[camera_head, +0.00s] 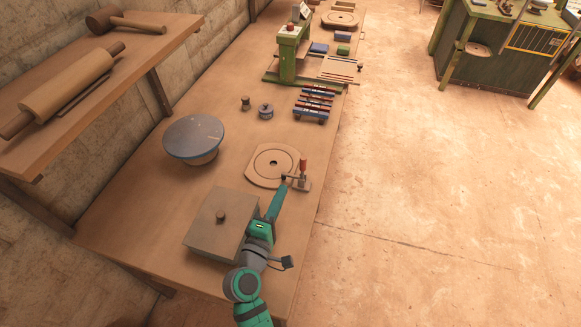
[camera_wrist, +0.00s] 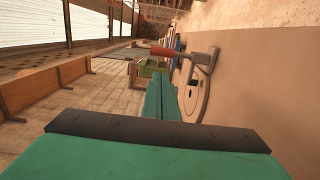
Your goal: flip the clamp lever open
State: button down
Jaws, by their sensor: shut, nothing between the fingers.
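The toggle clamp (camera_head: 299,183) sits at the right edge of the round-holed wooden plate (camera_head: 256,168) on the bench. Its lever has a red handle (camera_head: 303,166) that stands about upright. In the wrist view the red handle (camera_wrist: 166,52) lies sideways, joined to the clamp's grey metal (camera_wrist: 203,58). My gripper (camera_head: 281,187) is shut and empty, with its tips close to the near left side of the clamp. In the wrist view the teal fingers (camera_wrist: 161,82) are together, pointing toward the handle. I cannot tell whether they touch it.
A flat box with a knob (camera_head: 209,232) lies left of my arm. A round blue-grey disc (camera_head: 194,133) stands behind it. Small metal parts (camera_head: 265,111), a rack of striped bars (camera_head: 314,103) and a green press (camera_head: 289,52) are farther along.

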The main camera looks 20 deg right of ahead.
jog(key=shift+w, duration=0.1)
jog(key=x, duration=0.9)
jog(key=shift+w+d, duration=0.25)
jog(key=shift+d, duration=0.15)
